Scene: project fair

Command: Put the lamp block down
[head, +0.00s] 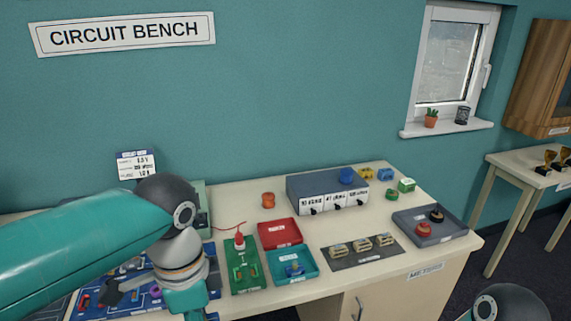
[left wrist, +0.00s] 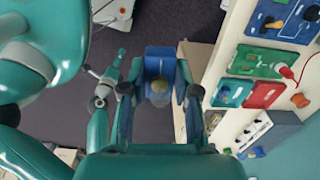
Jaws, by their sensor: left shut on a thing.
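My left gripper (left wrist: 160,98) is shut on the lamp block (left wrist: 160,64), a blue block with a dull yellowish bulb, in the left wrist view. The block is between the two fingers and shows against the dark floor, beside the bench edge. In the head view my left arm comes in from the left over the blue circuit board (head: 148,298); its fingers and the lamp block are out of that picture. Only a rounded part of my right arm shows at the lower right; its gripper is not seen.
On the bench are a green board (head: 236,281), a red tray (head: 267,246), a teal tray (head: 310,263) with a blue part, a dark mat (head: 345,264) with several beige parts, a grey tray (head: 448,228) and a dial box (head: 301,200). Bare bench shows near the front edge.

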